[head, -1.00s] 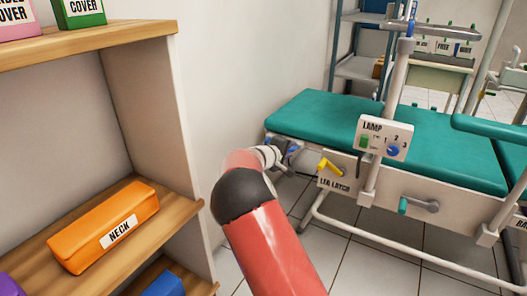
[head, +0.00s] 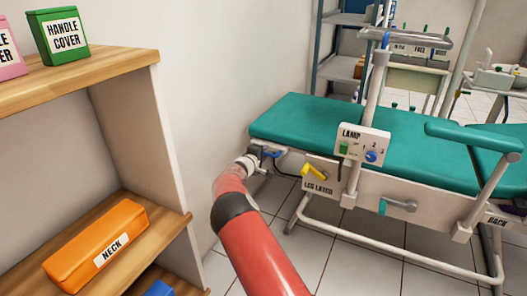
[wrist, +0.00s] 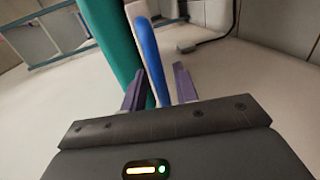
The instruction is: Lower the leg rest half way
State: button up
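The leg rest (head: 300,112) is the teal padded left end of the long chair in the head view. It looks about level with the seat pad. A yellow lever (head: 312,171) above the LEG LATCH label sits on the side panel. A blue handle (head: 270,153) is at the left end, under the pad. My gripper (head: 258,158) is at that handle, left of the latch; its fingertips are too small to read there. In the wrist view my gripper (wrist: 159,85) has its purple fingers apart, with the blue handle (wrist: 149,50) running between them. Small gaps show beside the handle.
A shelf with an orange NECK box (head: 97,245) and a green HANDLE COVER box (head: 60,38) stands at the left. Tiled floor is clear in front.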

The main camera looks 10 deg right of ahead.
grip_shut()
notch_tip(320, 180, down, 11)
jog(key=s+d+n+h+b, duration=0.1)
jog(key=d+n+b, duration=0.1)
jog(key=b, duration=0.6)
jog(key=shift+s+n, duration=0.3)
jog(key=shift+n, duration=0.3)
jog(key=shift+d+f, duration=0.1)
grip_release()
